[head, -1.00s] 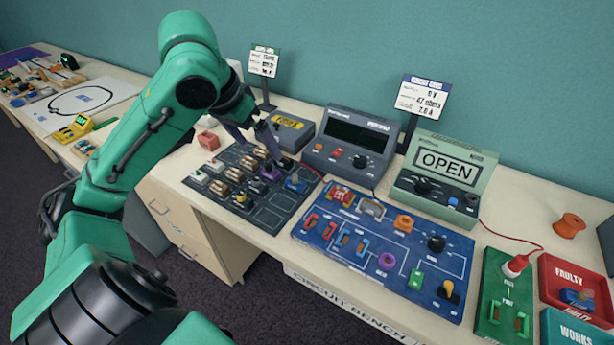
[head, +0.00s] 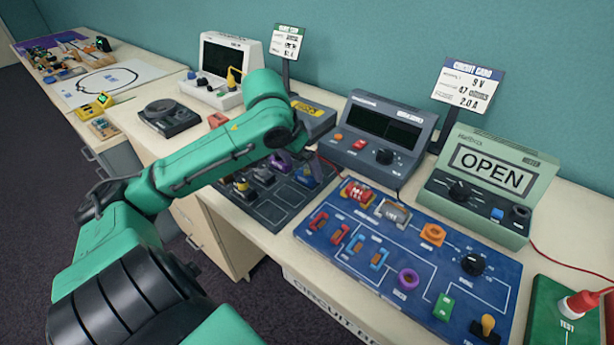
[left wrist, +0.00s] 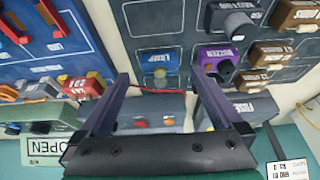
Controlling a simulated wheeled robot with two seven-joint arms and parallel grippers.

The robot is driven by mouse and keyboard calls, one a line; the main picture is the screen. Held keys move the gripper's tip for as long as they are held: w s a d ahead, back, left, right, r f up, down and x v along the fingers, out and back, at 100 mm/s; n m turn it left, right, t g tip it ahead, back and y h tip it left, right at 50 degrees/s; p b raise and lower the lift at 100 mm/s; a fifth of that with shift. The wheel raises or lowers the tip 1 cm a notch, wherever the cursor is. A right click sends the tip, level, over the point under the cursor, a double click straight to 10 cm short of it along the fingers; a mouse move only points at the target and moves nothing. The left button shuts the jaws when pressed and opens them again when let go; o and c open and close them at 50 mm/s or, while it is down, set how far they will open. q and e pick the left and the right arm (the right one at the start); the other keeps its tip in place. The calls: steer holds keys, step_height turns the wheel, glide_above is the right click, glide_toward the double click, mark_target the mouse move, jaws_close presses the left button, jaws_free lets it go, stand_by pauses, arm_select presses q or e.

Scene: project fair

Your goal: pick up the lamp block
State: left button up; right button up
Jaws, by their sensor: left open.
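The lamp block (left wrist: 160,63) is a small blue block with a yellow label strip, lying in a compartment of the dark parts tray (left wrist: 152,17). It also shows in the head view (head: 308,174), partly covered by my gripper. My left gripper (left wrist: 162,78) is open and empty. Its two fingers point toward the tray, one on each side of the lamp block in the picture. I cannot tell how far above the block they are. In the head view the left gripper (head: 295,162) is over the tray's far right part. My right gripper is out of view.
A purple buzzer block (left wrist: 218,58) sits beside the lamp block, close to one finger. The blue circuit board (head: 390,245) lies right of the tray. A grey meter (head: 378,140) and a green meter showing OPEN (head: 480,190) stand behind. Empty tray cells lie in front.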

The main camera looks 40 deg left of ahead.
mark_target(305, 170)
arm_select(q)
steer(key=x, duration=0.3)
steer(key=shift+w+f, duration=0.2)
steer(key=shift+f, duration=0.1)
steer(key=c, duration=1.4)
steer(key=shift+r, duration=0.2)
